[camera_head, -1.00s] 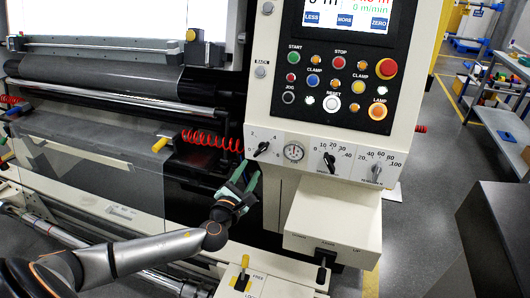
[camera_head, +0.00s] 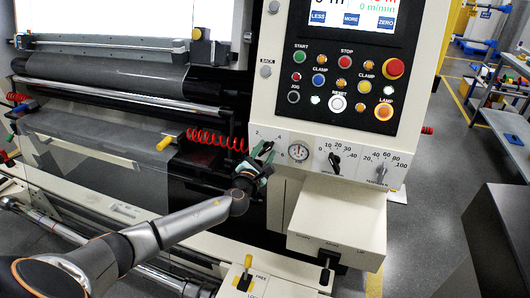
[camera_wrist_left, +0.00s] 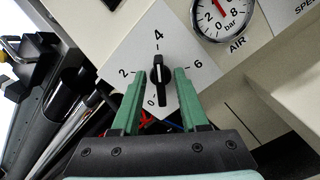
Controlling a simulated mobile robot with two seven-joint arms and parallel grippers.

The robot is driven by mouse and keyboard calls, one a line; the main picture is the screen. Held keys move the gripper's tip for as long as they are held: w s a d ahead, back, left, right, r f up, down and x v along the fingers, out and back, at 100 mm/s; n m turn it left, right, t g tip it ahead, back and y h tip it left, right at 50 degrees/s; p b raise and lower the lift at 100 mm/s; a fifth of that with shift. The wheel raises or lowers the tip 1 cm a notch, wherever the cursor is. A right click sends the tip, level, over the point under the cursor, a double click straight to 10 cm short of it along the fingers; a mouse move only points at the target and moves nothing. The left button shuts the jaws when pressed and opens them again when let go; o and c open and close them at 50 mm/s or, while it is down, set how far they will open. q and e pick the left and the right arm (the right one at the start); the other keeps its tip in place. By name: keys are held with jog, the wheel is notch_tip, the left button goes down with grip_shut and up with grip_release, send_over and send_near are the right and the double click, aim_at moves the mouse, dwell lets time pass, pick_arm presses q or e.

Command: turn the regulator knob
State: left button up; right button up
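The regulator knob (camera_wrist_left: 161,76) is black with a white pointer line, on a pale plate (camera_wrist_left: 182,45) marked 0, 2, 4 and 6. Its pointer line runs nearly along the gripper's fingers. My left gripper (camera_wrist_left: 160,84) is open, with one green finger on each side of the knob and a narrow gap visible on both sides. In the head view, my left gripper (camera_head: 262,153) is up at the panel's lower left and largely covers the knob. My right gripper is not in view.
The air gauge (camera_head: 298,152) sits just right of the knob; it also shows in the wrist view (camera_wrist_left: 222,14). Two more dials (camera_head: 335,160) are further right. A white box (camera_head: 335,222) juts out below. A red coiled hose (camera_head: 215,140) is at left.

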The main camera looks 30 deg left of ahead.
pick_arm(q)
grip_shut()
dwell(0.3)
dwell(0.4)
